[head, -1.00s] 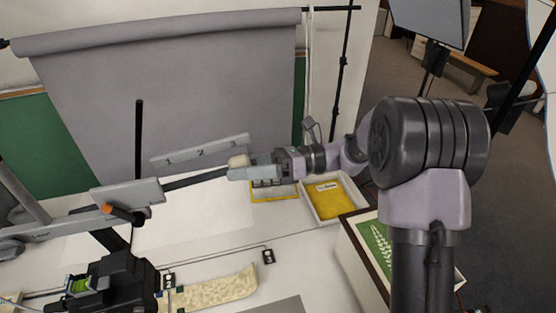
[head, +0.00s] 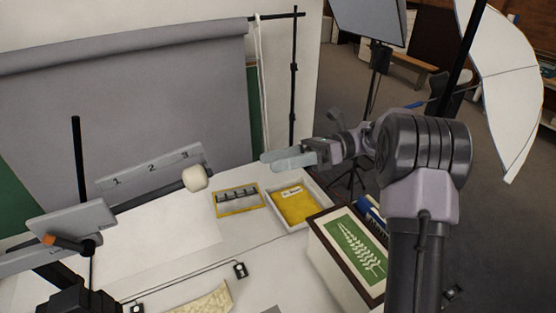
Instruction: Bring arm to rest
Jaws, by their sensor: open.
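My gripper (head: 284,160) is in the head view, at the end of my arm, which reaches in from the right. It points left and hangs above the back right part of the white table (head: 270,259). Its jaws look empty and nothing is held between them. It is apart from the cream-coloured knob (head: 195,179) on the end of a dark bar to its left. A yellow-framed tray (head: 257,207) and a white box with yellow contents (head: 324,213) lie below it.
A dark-framed green fern picture (head: 359,247) stands at the table's right. A numbered board (head: 150,168) and grey backdrop (head: 130,100) are behind. A light stand (head: 293,90), a white umbrella (head: 500,80) and a dark panel (head: 370,20) stand beyond. A camera rig (head: 75,225) occupies the left.

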